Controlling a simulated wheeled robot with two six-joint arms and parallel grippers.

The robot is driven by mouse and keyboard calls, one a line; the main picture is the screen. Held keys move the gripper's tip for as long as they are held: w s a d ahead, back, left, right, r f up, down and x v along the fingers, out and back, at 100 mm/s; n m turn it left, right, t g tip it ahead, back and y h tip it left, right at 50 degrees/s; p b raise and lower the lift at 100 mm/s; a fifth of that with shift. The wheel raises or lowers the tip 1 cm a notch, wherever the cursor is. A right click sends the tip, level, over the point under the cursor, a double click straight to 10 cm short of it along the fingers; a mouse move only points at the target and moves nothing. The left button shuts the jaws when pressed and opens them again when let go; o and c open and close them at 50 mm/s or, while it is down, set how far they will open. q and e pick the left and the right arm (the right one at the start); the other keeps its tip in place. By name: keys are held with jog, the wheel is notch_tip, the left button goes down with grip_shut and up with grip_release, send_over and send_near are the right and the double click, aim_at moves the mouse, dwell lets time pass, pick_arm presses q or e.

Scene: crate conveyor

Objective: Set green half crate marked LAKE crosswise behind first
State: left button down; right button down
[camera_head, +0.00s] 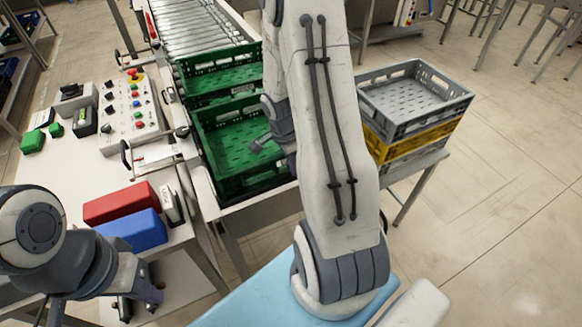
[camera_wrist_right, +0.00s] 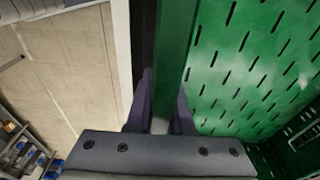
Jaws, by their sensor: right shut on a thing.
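Two green crates show in the head view at the end of the roller conveyor. The nearer green crate (camera_head: 235,118) looks empty, and its right part is hidden behind my right arm. The farther green crate (camera_head: 215,59) stands just behind it. No LAKE marking is readable. In the right wrist view my right gripper (camera_wrist_right: 160,112) is shut on a green crate wall (camera_wrist_right: 180,45), with one finger on each side of it. The slotted crate floor (camera_wrist_right: 255,60) lies to the right of that wall. My left gripper (camera_head: 137,300) hangs low at the left, away from the crates; its finger opening is unclear.
The roller conveyor (camera_head: 188,25) runs away behind the crates. A stack of grey crates (camera_head: 415,125) with a yellow crate (camera_head: 415,142) stands on a stand at right. A control box (camera_head: 130,108), a red block (camera_head: 120,203) and a blue block (camera_head: 130,230) sit on the left table.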

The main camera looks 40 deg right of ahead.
jog(key=shift+f, duration=0.75)
jog(key=shift+d, duration=0.1)
jog(key=shift+f, duration=0.25)
jog(key=c, duration=0.8)
grip_release()
jog(key=shift+r, duration=0.1)
